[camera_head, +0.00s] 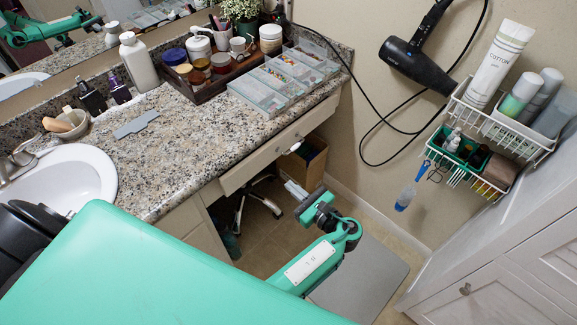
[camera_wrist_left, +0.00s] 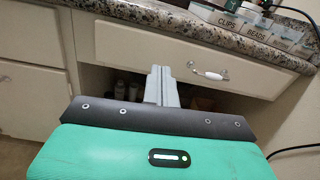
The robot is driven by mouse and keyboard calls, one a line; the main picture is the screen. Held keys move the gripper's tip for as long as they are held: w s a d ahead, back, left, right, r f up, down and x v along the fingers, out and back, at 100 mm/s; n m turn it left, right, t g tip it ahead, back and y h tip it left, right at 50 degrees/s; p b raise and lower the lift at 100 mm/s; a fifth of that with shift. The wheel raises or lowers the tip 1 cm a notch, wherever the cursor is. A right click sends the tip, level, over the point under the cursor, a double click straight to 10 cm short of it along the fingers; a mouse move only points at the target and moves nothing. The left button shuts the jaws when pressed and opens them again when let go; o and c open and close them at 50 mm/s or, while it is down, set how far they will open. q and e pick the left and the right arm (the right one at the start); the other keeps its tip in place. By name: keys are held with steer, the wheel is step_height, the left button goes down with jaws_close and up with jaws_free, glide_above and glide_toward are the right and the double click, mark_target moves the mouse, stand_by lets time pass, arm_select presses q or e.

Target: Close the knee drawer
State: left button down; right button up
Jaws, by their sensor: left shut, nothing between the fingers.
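The knee drawer (camera_head: 262,160) is a pale front under the granite counter, with a white handle (camera_head: 295,147). In the left wrist view the drawer front (camera_wrist_left: 140,45) spans the upper middle, with its white handle (camera_wrist_left: 208,73) right of the fingers. How far it stands out from the counter is hard to tell. My left gripper (camera_head: 290,186) is shut and empty, in front of and below the drawer in the head view. In the left wrist view its fingers (camera_wrist_left: 162,80) overlap the drawer's lower edge; I see no clear contact. My right gripper is out of view.
The granite counter (camera_head: 165,150) carries a dark tray of jars, clear organizer boxes (camera_head: 272,85), bottles and a sink (camera_head: 70,180). Below the drawer is an open knee space with a cardboard box (camera_head: 305,160) and a chair base. A hair dryer and wire baskets hang on the right wall.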

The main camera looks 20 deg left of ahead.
arm_select(q)
steer(key=w+f+n+t+h+b, duration=0.2)
steer(key=w+n+t+h+b, duration=0.1)
steer(key=w+n+t+h, duration=0.15)
steer(key=n+t+h+b, duration=0.2)
steer(key=n+t+h, duration=0.2)
steer(key=t+h, duration=0.1)
glide_toward(293, 128)
steer(key=w+d, duration=0.2)
steer(key=w, duration=0.2)
steer(key=a, duration=0.1)
steer(key=w+a+p, duration=0.1)
steer(key=a, duration=0.1)
steer(key=shift+w+a+f+y, duration=0.1)
steer(key=shift+a+y, duration=0.1)
steer(key=shift+y, duration=0.05)
steer(key=shift+w+a+f, duration=0.1)
steer(key=shift+w+a, duration=0.05)
steer(key=shift+a, duration=0.2)
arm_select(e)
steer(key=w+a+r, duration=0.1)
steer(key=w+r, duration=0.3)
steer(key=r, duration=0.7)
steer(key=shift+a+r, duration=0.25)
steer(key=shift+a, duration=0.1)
